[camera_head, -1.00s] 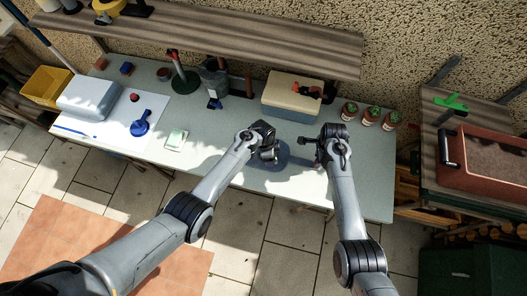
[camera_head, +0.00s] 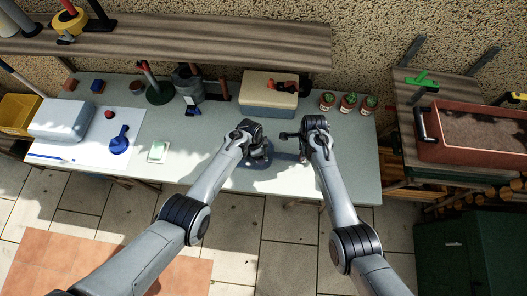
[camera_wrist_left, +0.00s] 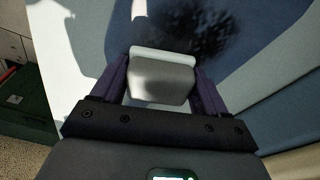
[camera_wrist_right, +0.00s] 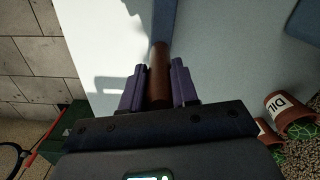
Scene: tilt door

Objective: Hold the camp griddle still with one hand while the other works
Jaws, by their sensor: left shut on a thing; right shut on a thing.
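The camp griddle (camera_head: 260,162) is a blue-grey round pan lying on the worktable, with its handle pointing right. It also shows in the left wrist view (camera_wrist_left: 245,48), with a dark sooty patch on its surface. My right gripper (camera_head: 287,136) is shut on the brown handle (camera_wrist_right: 159,72), which lies between its fingers in the right wrist view. My left gripper (camera_head: 262,150) is over the griddle, shut on a pale grey block (camera_wrist_left: 160,78). Whether the block touches the griddle is hard to tell.
A cream box (camera_head: 268,92) stands behind the griddle. A blue scoop-like tool (camera_head: 120,140) and a pale green item (camera_head: 158,151) lie left. A wooden shelf (camera_head: 200,45) overhangs the back. The table between is clear.

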